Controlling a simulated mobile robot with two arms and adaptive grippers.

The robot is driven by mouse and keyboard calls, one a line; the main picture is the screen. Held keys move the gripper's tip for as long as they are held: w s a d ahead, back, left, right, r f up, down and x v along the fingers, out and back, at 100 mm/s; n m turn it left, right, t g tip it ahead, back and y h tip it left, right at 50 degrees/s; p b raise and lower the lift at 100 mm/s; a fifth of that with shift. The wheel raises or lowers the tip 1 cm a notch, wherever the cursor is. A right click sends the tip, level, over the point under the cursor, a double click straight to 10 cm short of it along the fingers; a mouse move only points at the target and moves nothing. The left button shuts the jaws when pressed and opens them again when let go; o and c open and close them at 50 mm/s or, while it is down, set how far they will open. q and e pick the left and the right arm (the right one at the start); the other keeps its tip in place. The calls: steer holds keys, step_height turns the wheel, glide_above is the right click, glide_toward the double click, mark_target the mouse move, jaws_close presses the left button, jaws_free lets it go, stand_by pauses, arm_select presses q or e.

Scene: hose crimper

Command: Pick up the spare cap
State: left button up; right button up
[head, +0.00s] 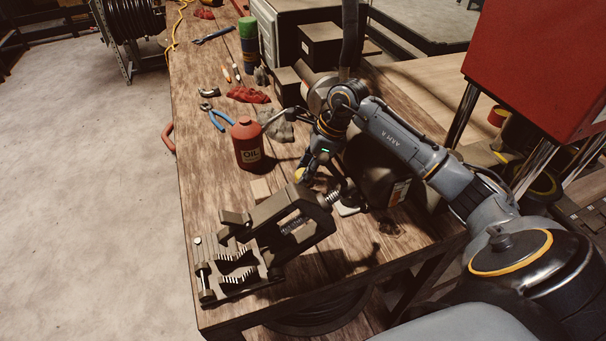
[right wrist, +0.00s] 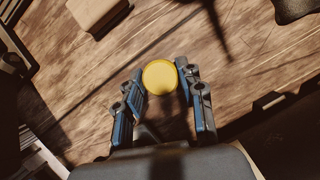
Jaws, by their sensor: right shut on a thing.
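The spare cap is a round yellow disc (right wrist: 160,77) between the two fingers of my right gripper (right wrist: 164,84) in the right wrist view. The fingers are shut on its sides. In the head view my right gripper (head: 305,171) points down over the workbench, behind the dark crimper (head: 292,226), with a bit of yellow at its tips. How far the cap is above the bench top is hard to tell. My left gripper is not in view.
The wooden bench (head: 350,262) carries a red oil can (head: 247,144), blue-handled pliers (head: 217,118), red rags (head: 248,95) and dark boxes (head: 320,45). The bench's front right is mostly clear.

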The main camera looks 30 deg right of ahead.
steer(key=shift+r, duration=0.1)
step_height(320, 180, up, 8)
steer(key=shift+r+b, duration=0.15)
steer(key=shift+b, duration=0.95)
step_height(320, 180, up, 5)
steer(key=shift+f+p, duration=0.2)
steer(key=shift+p, duration=0.8)
